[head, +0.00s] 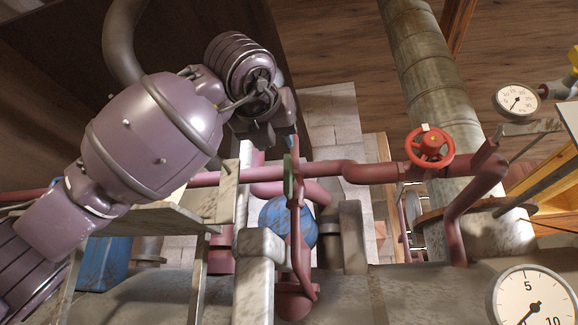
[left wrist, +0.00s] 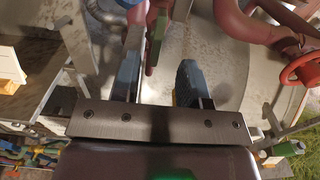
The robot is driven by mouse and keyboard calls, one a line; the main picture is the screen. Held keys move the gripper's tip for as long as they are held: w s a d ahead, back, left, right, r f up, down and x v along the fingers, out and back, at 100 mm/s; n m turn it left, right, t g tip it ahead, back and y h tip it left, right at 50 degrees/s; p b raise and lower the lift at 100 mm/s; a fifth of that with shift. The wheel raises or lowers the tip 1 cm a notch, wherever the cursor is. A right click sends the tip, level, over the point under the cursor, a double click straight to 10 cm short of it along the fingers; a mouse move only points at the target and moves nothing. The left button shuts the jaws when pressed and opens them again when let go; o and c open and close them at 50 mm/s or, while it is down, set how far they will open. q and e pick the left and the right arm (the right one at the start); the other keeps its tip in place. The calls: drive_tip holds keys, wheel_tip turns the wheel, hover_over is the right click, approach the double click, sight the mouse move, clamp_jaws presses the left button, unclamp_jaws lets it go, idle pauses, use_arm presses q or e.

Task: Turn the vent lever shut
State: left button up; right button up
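What looks like the vent lever, a narrow upright red part with a green piece (head: 288,178), stands by the red pipe in the middle of the head view. In the left wrist view the green piece (left wrist: 157,38) shows beyond the fingers, nearer the left one. My left gripper (head: 268,138) is just above the lever in the head view. Its two fingers are apart, with the grey tank surface visible between them and nothing held. Whether a finger touches the lever I cannot tell. My right gripper is not in view.
A red pipe (head: 345,172) runs across to a red handwheel (head: 429,147) at right. A blue round vessel (head: 278,222) sits behind the lever. Pale frame posts (head: 257,250) stand in front. Dial gauges (head: 532,298) are at right. A blue container (head: 103,264) stands at lower left.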

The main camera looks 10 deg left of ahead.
sight(287, 161)
use_arm(q)
drive_tip(key=w+p, duration=0.2)
drive_tip(key=w, duration=0.7)
drive_tip(key=shift+p, duration=0.35)
drive_tip(key=shift+w, duration=0.7)
clamp_jaws()
